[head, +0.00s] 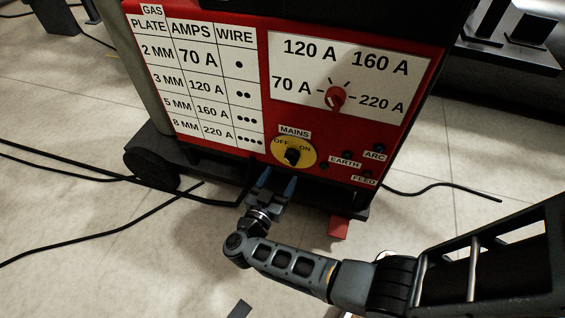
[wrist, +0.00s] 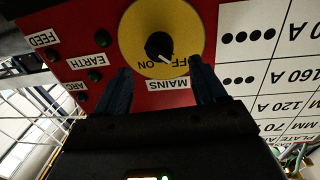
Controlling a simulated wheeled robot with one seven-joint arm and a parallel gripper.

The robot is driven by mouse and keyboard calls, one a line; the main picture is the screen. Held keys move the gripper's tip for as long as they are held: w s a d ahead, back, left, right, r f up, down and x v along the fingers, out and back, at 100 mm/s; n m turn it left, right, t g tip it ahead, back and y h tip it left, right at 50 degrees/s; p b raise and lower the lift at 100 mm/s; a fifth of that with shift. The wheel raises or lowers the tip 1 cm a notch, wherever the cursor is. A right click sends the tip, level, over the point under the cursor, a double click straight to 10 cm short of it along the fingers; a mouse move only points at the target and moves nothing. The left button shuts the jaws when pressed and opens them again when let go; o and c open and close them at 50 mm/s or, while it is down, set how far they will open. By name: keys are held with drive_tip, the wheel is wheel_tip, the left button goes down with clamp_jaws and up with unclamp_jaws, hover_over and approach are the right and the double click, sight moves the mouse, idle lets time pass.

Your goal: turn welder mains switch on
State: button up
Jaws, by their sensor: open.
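The welder's mains switch is a black knob (head: 292,157) on a yellow disc (head: 308,152) marked OFF at left and ON at right, low on the red front panel. In the upside-down wrist view the knob (wrist: 160,46) has a white pointer mark aimed at the OFF lettering. My gripper (head: 277,180) is open and empty, just below and in front of the disc. In the wrist view my gripper's (wrist: 159,72) two fingers stand apart on either side of the disc's lower part, with the knob beyond their tips. I see no contact with the knob.
A red amps selector (head: 335,97) sits above the switch. A chart (head: 200,85) covers the panel's left. Black cables (head: 90,174) lie on the pale floor, which is mostly open in front.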

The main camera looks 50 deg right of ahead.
sight(289, 162)
drive_tip(key=x, duration=0.6)
drive_tip(key=shift+d+b, duration=0.35)
drive_tip(key=shift+c, duration=0.2)
drive_tip(key=shift+w, duration=0.1)
drive_tip(key=c, duration=1)
